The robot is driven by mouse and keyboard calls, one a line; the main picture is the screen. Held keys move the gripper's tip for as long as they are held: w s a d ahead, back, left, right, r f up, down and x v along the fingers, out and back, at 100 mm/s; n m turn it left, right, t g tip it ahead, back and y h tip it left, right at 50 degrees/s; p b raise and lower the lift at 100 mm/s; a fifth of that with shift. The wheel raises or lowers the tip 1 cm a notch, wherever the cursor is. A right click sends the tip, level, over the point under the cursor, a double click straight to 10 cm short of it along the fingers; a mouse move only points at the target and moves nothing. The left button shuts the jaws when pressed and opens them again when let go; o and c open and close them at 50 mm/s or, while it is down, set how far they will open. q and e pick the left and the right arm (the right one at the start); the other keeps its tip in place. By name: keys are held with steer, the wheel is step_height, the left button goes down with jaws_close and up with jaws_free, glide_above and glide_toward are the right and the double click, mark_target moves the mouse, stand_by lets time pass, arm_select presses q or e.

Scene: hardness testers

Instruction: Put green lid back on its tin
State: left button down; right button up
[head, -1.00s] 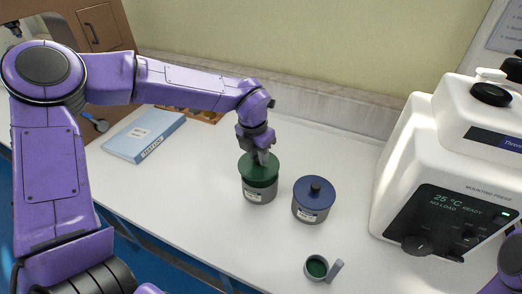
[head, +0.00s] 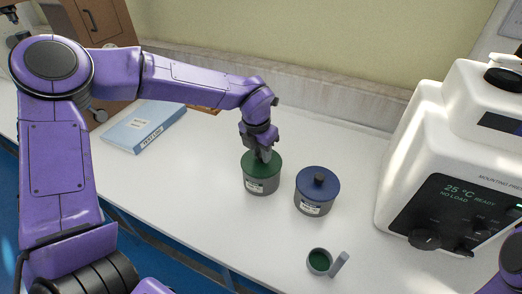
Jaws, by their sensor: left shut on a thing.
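The green lid (head: 255,171) sits on the grey tin (head: 268,188), level and lined up with its top, with no gap showing. The tin stands upright on the white bench and has a white label on its front. My left gripper (head: 264,154) comes down from above and is shut on the lid's knob, which the fingers mostly hide. My right gripper is out of view; only a bit of purple arm shows at the lower right corner.
A blue-lidded tin (head: 317,191) stands close to the right. A small cup with green contents (head: 319,260) and a grey handle is at the front. A white mounting press (head: 425,150) fills the right. A blue binder (head: 145,127) lies at the back left.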

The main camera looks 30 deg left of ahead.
mark_target(258, 164)
arm_select(q)
steer(key=shift+w+f, duration=0.1)
steer(key=shift+f, duration=0.2)
steer(key=c, duration=0.8)
jaws_free()
steer(key=r, duration=0.3)
steer(key=s+r, duration=0.1)
steer(key=r, duration=0.6)
steer(key=shift+s+a+r+b, duration=0.2)
steer(key=shift+s+r+b, duration=0.05)
steer(key=shift+b, duration=0.1)
